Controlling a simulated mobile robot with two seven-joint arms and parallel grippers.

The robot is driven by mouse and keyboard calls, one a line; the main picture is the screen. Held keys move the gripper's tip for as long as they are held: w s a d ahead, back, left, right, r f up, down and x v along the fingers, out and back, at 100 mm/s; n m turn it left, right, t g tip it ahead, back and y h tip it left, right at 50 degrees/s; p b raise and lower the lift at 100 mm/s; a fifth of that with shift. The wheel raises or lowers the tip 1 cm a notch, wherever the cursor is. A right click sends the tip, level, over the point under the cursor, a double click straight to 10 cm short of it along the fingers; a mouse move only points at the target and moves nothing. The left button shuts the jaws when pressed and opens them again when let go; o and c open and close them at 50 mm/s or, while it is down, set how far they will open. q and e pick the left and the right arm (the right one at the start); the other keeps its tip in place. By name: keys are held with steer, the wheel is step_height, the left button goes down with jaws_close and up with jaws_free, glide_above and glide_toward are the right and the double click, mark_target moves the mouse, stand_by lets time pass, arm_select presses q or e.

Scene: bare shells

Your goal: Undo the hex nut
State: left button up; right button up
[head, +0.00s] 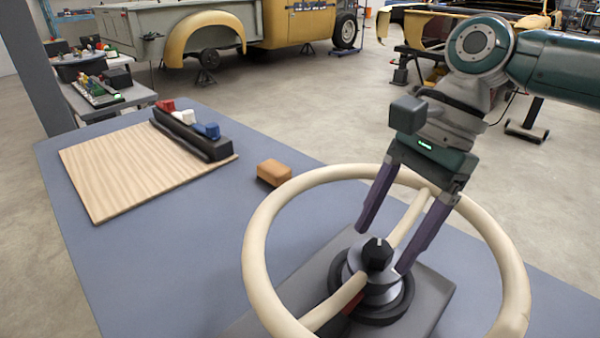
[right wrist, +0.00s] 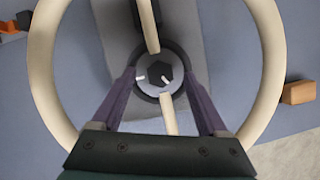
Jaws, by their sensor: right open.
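The dark hex nut (head: 377,253) sits on the hub at the middle of a cream steering wheel (head: 258,250). My right gripper (head: 381,248) points down from the upper right. Its purple fingers are open and stand on either side of the hub, apart from the nut. In the right wrist view the open fingers (right wrist: 158,82) straddle the nut. My left gripper is not in view.
The wheel stands on a grey base plate (head: 425,290) on a blue table (head: 150,260). A wooden board (head: 130,165) with a black rack (head: 190,135) holding red, white and blue pieces lies at the left. An orange-brown block (head: 273,172) sits beyond the wheel rim.

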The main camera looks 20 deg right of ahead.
steer(key=shift+a+f, duration=0.25)
steer(key=shift+f, duration=0.3)
steer(key=shift+c, duration=0.3)
jaws_close()
